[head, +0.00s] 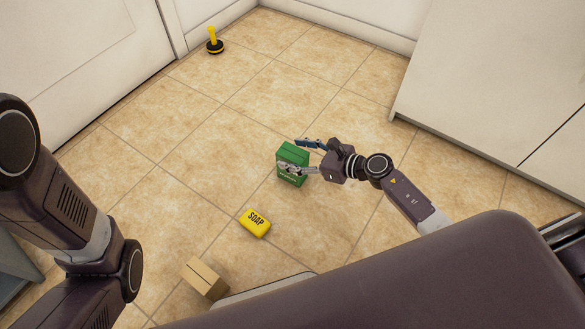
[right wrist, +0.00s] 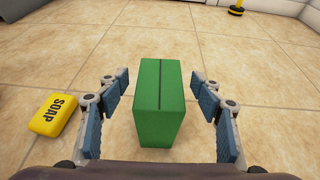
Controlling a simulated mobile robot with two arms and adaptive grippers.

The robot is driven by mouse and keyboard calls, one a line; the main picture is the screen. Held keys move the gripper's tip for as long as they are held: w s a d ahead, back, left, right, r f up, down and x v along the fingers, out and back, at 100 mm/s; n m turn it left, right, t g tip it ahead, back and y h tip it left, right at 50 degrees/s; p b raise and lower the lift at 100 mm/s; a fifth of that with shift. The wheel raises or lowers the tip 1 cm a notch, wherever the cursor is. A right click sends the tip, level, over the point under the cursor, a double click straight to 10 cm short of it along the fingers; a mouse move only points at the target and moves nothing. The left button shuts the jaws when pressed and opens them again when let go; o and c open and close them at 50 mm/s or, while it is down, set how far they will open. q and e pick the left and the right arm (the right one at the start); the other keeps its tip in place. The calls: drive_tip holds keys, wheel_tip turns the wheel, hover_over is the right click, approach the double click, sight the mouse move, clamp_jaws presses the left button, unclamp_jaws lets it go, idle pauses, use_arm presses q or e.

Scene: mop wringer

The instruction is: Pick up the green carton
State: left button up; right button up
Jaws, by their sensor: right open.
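The green carton (head: 292,154) stands upright on the tiled floor near the middle of the head view. In the right wrist view the green carton (right wrist: 159,105) stands between the two fingers, with a gap on each side. My right gripper (head: 300,156) is open at the carton, and one finger covers part of its front in the head view. In the right wrist view the right gripper (right wrist: 163,112) shows blue pads on both sides of the carton. My left gripper is out of view; only my left arm shows at the left.
A yellow soap box (head: 255,223) lies left of and nearer than the carton; it also shows in the right wrist view (right wrist: 56,114). A brown box (head: 204,278) lies nearer still. A black and yellow object (head: 214,42) stands far back. White cabinets (head: 490,80) bound the right. Floor behind the carton is clear.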

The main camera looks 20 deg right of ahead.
drive_tip(key=shift+w+a+f, duration=0.1)
drive_tip(key=shift+w+a, duration=0.15)
drive_tip(key=shift+w, duration=0.05)
drive_tip(key=shift+c, duration=0.3)
clamp_jaws()
